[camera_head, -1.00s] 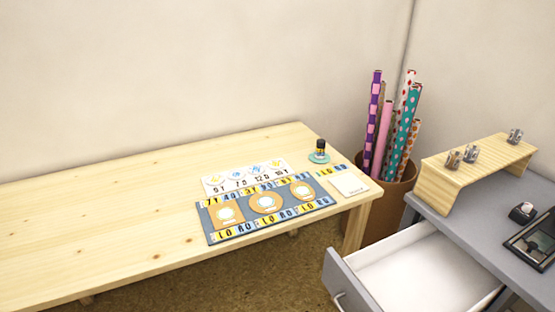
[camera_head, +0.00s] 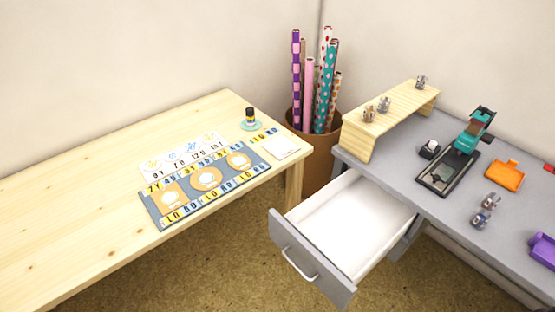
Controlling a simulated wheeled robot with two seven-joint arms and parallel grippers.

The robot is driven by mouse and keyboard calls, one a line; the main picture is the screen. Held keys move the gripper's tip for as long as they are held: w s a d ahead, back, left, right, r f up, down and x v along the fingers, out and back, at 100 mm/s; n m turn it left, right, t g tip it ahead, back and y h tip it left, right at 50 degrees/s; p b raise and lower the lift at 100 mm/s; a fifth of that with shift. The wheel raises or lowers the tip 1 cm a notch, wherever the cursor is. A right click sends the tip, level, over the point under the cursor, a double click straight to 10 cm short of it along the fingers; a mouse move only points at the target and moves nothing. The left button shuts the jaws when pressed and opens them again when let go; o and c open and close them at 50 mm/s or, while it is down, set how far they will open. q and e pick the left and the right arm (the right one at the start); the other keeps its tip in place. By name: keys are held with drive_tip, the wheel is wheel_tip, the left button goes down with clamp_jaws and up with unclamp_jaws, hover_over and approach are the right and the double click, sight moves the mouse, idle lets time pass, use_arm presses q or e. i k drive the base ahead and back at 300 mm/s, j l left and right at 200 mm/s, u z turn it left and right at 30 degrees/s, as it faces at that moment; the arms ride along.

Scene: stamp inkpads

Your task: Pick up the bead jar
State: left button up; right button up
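Several small clear jars with metallic-looking parts are in view, and I cannot tell which of them is the bead jar. A jar with a brownish tint (camera_head: 369,113) and a greyer jar (camera_head: 384,104) stand side by side on the wooden riser (camera_head: 362,143). Another jar (camera_head: 421,82) stands near the riser's far end. Two more jars, one farther (camera_head: 491,201) and one nearer (camera_head: 479,219), sit on the grey desk (camera_head: 442,207). Their contents are too small to make out. Neither of my grippers is in view.
An open, empty-looking drawer (camera_head: 345,225) juts from the grey desk. A teal press (camera_head: 472,134), black tray (camera_head: 447,172), orange pad (camera_head: 506,175) and purple item (camera_head: 541,250) are on it. A wooden table (camera_head: 95,185) with a patterned mat (camera_head: 150,203) stands left; a paper-roll bin (camera_head: 319,157) stands between.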

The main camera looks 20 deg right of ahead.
sight(481, 217)
drive_tip(key=l+z, duration=0.15)
drive_tip(key=z, duration=1.85)
drive_tip(key=i+u, duration=0.25)
drive_tip(key=l+u, duration=0.1)
drive_tip(key=u, duration=0.2)
drive_tip(key=i, duration=0.05)
